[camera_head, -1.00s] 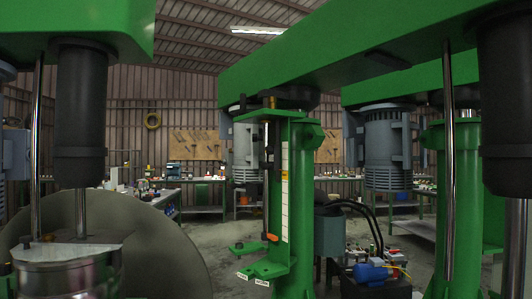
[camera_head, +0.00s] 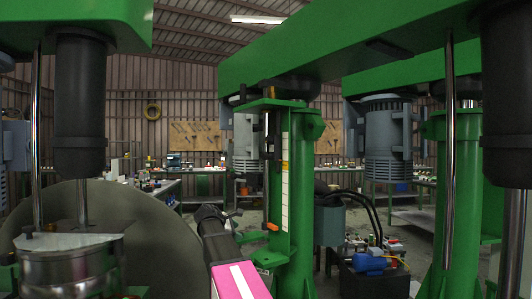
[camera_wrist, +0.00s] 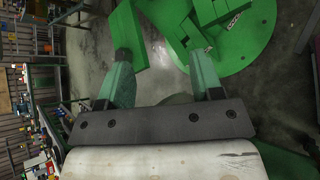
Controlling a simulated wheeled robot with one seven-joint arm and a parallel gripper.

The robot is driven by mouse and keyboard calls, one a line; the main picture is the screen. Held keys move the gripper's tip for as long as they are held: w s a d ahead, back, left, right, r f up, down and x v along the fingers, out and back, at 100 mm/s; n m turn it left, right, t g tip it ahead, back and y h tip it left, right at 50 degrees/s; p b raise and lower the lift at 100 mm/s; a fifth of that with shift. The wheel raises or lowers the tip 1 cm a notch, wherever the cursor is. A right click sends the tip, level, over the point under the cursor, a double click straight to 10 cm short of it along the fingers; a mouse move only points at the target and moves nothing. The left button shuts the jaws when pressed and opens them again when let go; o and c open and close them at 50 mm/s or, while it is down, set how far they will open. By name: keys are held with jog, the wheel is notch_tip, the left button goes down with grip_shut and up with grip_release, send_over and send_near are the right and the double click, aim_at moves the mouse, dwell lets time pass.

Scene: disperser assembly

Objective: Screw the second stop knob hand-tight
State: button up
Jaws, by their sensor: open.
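A small orange knob (camera_head: 272,227) sits on the green stop bracket (camera_head: 277,258) of the middle green column in the head view. I cannot tell whether it is the second stop knob.
A steel vessel (camera_head: 68,269) stands at the lower left under a black shaft housing (camera_head: 80,105). A box with blue and red parts (camera_head: 374,278) stands right of the middle column (camera_head: 303,180). Green beams (camera_head: 360,40) cross overhead. Workbenches line the back wall.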

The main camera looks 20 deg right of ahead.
jog(key=w+d+r+n+h, duration=0.1)
jog(key=d+r+n+h, duration=0.1)
jog(key=r, duration=0.8)
jog(key=w+d+r+n+h, duration=0.1)
jog(key=w+r+h, duration=0.1)
jog(key=r, duration=0.9)
jog(key=n+g+h, duration=0.2)
jog(key=h, duration=0.1)
send_near(267, 141)
jog(key=d, duration=0.3)
jog(key=w+d, duration=0.1)
jog(key=d, duration=0.5)
jog(key=shift+w+d+f, duration=0.2)
jog(key=shift+d+f, duration=0.1)
jog(key=shift+c, duration=0.2)
jog(key=c, duration=0.9)
